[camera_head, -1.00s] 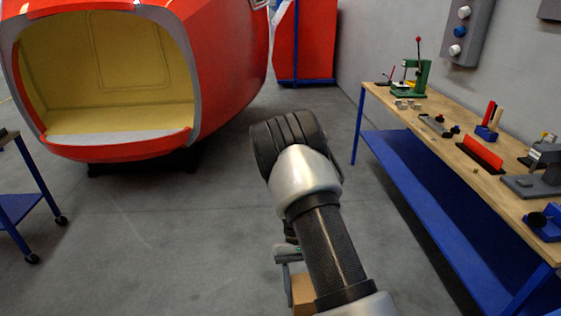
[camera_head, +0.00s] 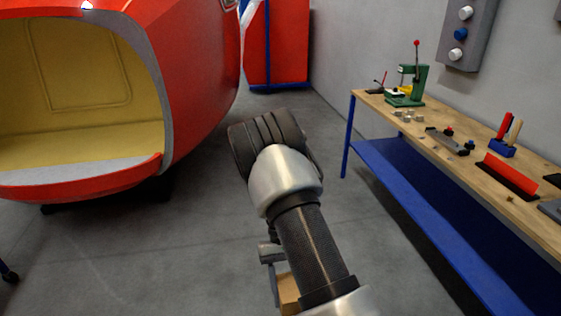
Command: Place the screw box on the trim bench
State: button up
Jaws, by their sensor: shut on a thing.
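My gripper (camera_head: 272,270) is low in the middle of the head view, partly hidden behind my own forearm. It is shut on a tan box (camera_head: 288,293), of which only a small part shows; this appears to be the screw box. It is held in front of the open floor, apart from the bench. A long wood-topped bench (camera_head: 462,158) with a blue frame stands along the wall on the right. I cannot tell from its looks whether it is the trim bench.
The bench top carries a green press (camera_head: 409,85), a red strip (camera_head: 510,175), a blue tool holder (camera_head: 503,148) and small metal parts. A blue lower shelf (camera_head: 420,205) runs beneath. A large red nosecone (camera_head: 200,75) stands at left. Grey floor is clear between them.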

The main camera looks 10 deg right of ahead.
aim_at(462, 139)
jog(key=i+z, duration=0.4)
jog(key=i, duration=0.15)
jog(key=i+z, duration=0.4)
jog(key=i, duration=0.2)
jog(key=i+z, duration=0.4)
jog(key=i, duration=0.15)
jog(key=i+j+z, duration=0.15)
jog(key=i+z, duration=0.3)
jog(key=i, duration=0.1)
